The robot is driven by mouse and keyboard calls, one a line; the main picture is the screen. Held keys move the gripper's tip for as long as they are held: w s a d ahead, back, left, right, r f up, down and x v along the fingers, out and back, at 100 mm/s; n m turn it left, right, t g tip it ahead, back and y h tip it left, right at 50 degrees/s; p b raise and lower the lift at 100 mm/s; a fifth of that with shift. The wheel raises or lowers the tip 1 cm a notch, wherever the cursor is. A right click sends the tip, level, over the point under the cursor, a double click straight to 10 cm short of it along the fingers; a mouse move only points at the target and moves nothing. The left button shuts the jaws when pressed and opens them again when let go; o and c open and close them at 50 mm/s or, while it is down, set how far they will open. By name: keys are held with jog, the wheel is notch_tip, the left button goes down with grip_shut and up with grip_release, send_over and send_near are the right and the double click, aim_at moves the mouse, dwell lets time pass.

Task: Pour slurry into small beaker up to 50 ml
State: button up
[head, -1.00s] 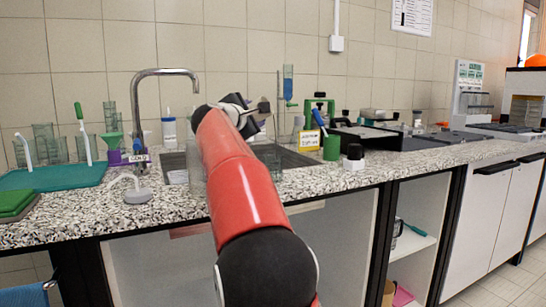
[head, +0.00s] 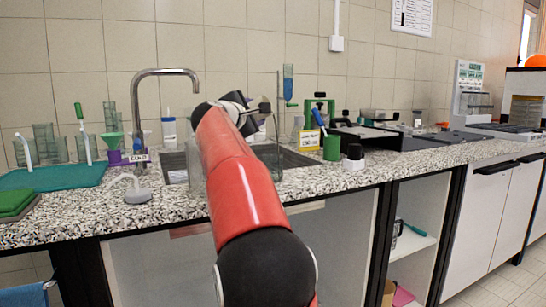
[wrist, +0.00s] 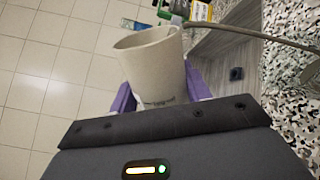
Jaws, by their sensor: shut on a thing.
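My gripper (wrist: 160,92) has its purple fingers shut around a greyish, cloudy beaker (wrist: 155,62), seen in the wrist view. The beaker's rim points away from the palm; its fill level and markings cannot be read. In the head view my gripper (head: 256,110) is over the sink area, mostly hidden by my red arm, and I cannot make out the held beaker there. A clear glass vessel (head: 195,168) shows partly beside my arm at the sink. I cannot tell whether it is the small beaker. No pouring stream is visible.
The sink (head: 298,158) and tap (head: 165,72) are behind my arm. Several glass vessels (head: 43,140) stand at left behind a green mat (head: 55,176). The counter's front edge is clear.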

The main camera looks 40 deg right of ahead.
jog(key=shift+f+m+b, duration=0.3)
jog(key=shift+m+b, duration=0.55)
jog(key=shift+m, duration=0.15)
dwell(2.4)
